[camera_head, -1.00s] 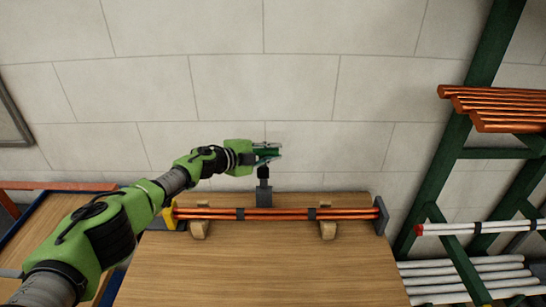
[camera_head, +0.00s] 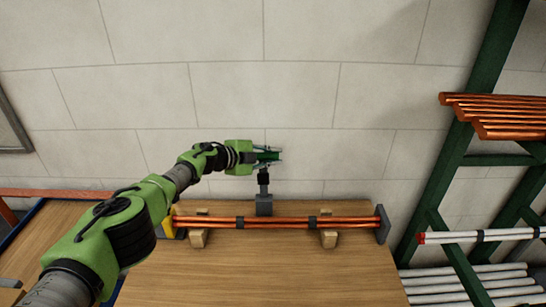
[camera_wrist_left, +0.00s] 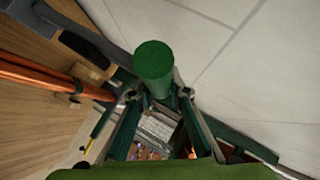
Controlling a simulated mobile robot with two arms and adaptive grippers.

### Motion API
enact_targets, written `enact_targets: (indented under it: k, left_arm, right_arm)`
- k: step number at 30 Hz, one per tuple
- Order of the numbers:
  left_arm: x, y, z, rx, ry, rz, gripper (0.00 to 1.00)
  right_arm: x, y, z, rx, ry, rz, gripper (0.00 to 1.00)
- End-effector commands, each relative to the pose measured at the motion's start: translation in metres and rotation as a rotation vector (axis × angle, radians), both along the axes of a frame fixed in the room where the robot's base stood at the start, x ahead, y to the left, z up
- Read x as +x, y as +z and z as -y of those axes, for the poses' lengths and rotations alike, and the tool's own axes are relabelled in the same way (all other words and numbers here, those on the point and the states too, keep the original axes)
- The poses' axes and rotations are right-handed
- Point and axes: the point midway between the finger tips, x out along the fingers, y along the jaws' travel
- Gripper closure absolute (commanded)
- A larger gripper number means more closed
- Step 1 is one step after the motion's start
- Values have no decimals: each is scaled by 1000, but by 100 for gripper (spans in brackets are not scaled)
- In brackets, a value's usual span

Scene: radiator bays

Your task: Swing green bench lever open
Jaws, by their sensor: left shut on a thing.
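The green bench lever has a green round grip (camera_head: 268,156) on a dark upright post (camera_head: 263,180), which stands on a grey block (camera_head: 264,206) at the bench's back edge. My left gripper (camera_head: 270,155) reaches in from the left and is shut on the green grip. In the left wrist view the grip's round end (camera_wrist_left: 153,62) sticks out between the two fingers of the gripper (camera_wrist_left: 157,94). The fingers partly hide the grip in the head view. My right gripper is out of view.
Copper pipes (camera_head: 280,222) lie across wooden blocks on the bench (camera_head: 260,275), just in front of the lever, between a yellow end piece and a grey end plate (camera_head: 382,224). A green rack (camera_head: 447,170) with copper and white pipes stands at right. A pale wall is behind.

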Motion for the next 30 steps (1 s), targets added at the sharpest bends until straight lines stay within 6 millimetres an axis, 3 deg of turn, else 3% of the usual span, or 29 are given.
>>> enact_targets:
  k: [1, 2, 3, 20, 30]
  left_arm:
    - [1, 4, 1, -4, 1, 4, 100]
    - [1, 4, 1, -4, 1, 4, 76]
    - [1, 4, 1, -4, 1, 4, 66]
    - [-1, 4, -6, 2, 1, 4, 66]
    - [-18, 13, -23, 0, 0, 3, 66]
  right_arm:
    - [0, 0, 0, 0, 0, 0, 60]
    - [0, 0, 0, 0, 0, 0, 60]
    - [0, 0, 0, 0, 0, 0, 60]
    - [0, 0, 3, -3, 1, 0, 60]
    - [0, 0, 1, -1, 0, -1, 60]
